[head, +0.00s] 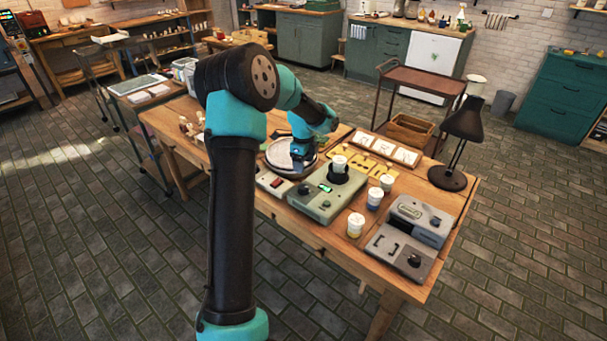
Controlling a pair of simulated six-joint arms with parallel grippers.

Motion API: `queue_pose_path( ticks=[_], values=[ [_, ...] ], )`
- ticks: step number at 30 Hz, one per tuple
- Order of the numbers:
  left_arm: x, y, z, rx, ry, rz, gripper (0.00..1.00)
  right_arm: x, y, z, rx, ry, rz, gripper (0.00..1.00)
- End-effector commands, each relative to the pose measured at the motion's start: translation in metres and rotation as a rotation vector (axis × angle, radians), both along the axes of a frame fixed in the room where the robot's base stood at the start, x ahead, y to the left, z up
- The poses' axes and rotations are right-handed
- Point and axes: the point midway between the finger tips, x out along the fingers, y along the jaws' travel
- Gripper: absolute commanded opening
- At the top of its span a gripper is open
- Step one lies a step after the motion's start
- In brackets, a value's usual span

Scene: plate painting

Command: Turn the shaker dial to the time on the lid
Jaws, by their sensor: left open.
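The grey shaker (302,205) sits on the wooden table, with a small green display and a dark dial (325,205) on its top. A white-lidded cup (339,163) stands in the shaker's black holder (342,176). The writing on its lid is too small to read. My left gripper (303,160) is open, over the round white disc at the back left of the shaker, and apart from the dial. Its fingertips are small and partly unclear. My right gripper is not in view.
More lidded cups (355,225) stand right of the shaker. Grey devices (404,250) fill the table's right end, with a black lamp (449,180) behind. A yellow rack (352,158) and white tiles (383,147) lie behind the shaker. A small box with a red part (273,185) is left.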

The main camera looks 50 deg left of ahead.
Motion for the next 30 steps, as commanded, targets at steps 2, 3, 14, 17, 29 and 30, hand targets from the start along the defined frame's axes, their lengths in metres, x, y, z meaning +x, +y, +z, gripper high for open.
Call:
queue_pose_path(
  ticks=[2, 3, 14, 17, 29, 30],
  values=[
    [0.000, 0.000, 0.017, 0.002, -0.003, 0.000, 0.63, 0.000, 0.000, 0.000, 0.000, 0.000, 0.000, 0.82],
    [0.000, 0.000, 0.024, 0.002, -0.003, -0.001, 0.63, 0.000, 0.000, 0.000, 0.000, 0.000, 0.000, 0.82],
    [0.000, 0.000, 0.061, 0.000, 0.000, 0.000, 0.63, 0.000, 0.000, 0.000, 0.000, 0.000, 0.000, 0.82],
    [0.000, 0.000, 0.062, 0.000, 0.001, 0.000, 0.63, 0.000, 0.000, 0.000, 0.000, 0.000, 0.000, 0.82],
    [0.000, -0.001, 0.060, -0.001, 0.001, 0.000, 0.63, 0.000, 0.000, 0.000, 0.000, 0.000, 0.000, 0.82],
    [0.000, -0.003, 0.058, -0.004, 0.002, 0.002, 0.63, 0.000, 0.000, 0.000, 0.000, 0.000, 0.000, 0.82]
  ],
)
